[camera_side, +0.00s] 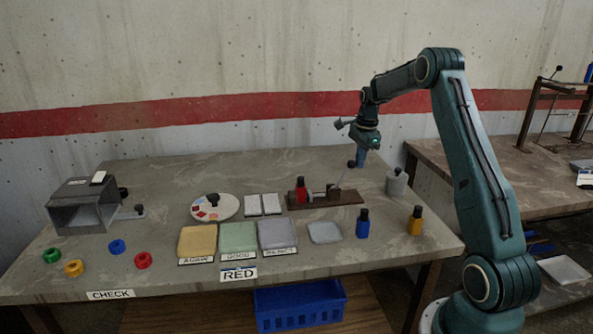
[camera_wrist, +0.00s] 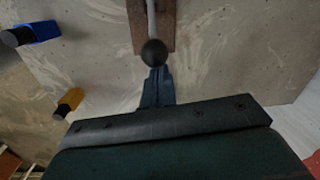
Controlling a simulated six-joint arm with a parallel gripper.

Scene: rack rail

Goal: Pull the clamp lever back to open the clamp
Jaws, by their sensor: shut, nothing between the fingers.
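The clamp stands on a brown base plate (camera_side: 325,197) on the table, with a red bottle (camera_side: 301,189) at its left end. Its grey lever (camera_side: 342,178) rises and leans right, ending in a black ball knob (camera_side: 351,163). In the wrist view the knob (camera_wrist: 154,52) sits just past my fingertips, with the lever (camera_wrist: 151,18) behind it. My gripper (camera_side: 361,158) is shut and empty, its blue fingers pointing down close to the right of the knob. Its fingertips also show in the wrist view (camera_wrist: 156,72). I cannot tell whether they touch the knob.
A grey cylinder (camera_side: 396,183) stands right of the clamp. A blue bottle (camera_side: 363,224) and a yellow bottle (camera_side: 415,221) stand in front. A round dish (camera_side: 230,208) and coloured trays (camera_side: 238,237) lie to the left. The air above the clamp is free.

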